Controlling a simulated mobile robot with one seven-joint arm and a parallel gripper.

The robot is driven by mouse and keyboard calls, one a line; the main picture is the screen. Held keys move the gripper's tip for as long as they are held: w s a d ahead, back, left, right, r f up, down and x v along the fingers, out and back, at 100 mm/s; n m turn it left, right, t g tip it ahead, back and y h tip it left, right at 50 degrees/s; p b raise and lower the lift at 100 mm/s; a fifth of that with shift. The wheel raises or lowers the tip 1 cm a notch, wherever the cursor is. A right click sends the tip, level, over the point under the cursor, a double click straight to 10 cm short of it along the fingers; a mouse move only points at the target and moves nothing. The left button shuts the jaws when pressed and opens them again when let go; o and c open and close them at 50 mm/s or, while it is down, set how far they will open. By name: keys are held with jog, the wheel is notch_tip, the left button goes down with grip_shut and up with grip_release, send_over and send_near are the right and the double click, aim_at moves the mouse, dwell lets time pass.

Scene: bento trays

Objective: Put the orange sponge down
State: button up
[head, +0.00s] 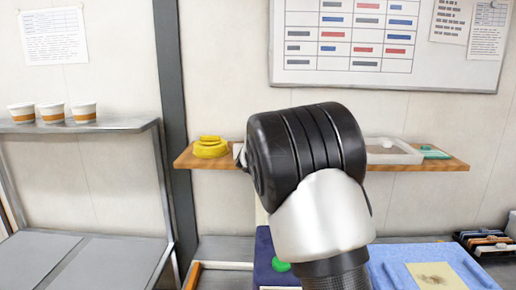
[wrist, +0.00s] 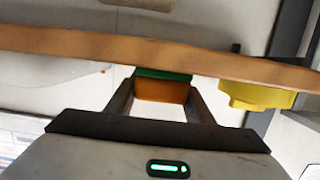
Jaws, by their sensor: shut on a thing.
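The orange sponge (wrist: 160,92) has a green layer on one face. In the wrist view it sits between the two fingers of my gripper (wrist: 162,88), which is shut on it. The wrist view looks upside down, and the sponge's green face is towards the wooden shelf (wrist: 60,42). The sponge is right at the shelf edge in that picture; I cannot tell whether it touches the shelf. In the head view my arm hides the gripper and the sponge, and it covers the middle of the shelf (head: 190,163).
A yellow stacked item (head: 210,148) stands on the shelf's left end, also in the wrist view (wrist: 255,97). A clear tray (head: 395,157) and a green item (head: 435,153) are at its right. Several cups (head: 53,113) stand on a left rack. A blue mat (head: 400,262) lies below.

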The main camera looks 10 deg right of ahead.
jog(key=shift+f, duration=0.25)
jog(key=o, duration=1)
jog(key=shift+r, duration=0.1)
jog(key=shift+r, duration=0.1)
jog(key=shift+r, duration=0.15)
jog(key=s+a+r+n+g+y, duration=0.1)
jog(key=s+a+y, duration=0.1)
jog(key=s, duration=0.9)
jog(key=s+a+r+g+y, duration=0.1)
jog(key=s+a+r+y, duration=0.1)
jog(key=s, duration=0.8)
jog(key=s+d+f+g, duration=0.1)
jog(key=s+f+g, duration=0.1)
jog(key=s, duration=0.8)
jog(key=s+d+f+g, duration=0.1)
jog(key=s+f+g, duration=0.2)
jog(key=s, duration=0.7)
jog(key=s+d+f+n+g+h, duration=0.1)
jog(key=s+f, duration=0.4)
jog(key=s, duration=0.6)
jog(key=shift+d+f+g, duration=0.35)
jog(key=shift+d+g, duration=0.2)
jog(key=shift+g, duration=0.35)
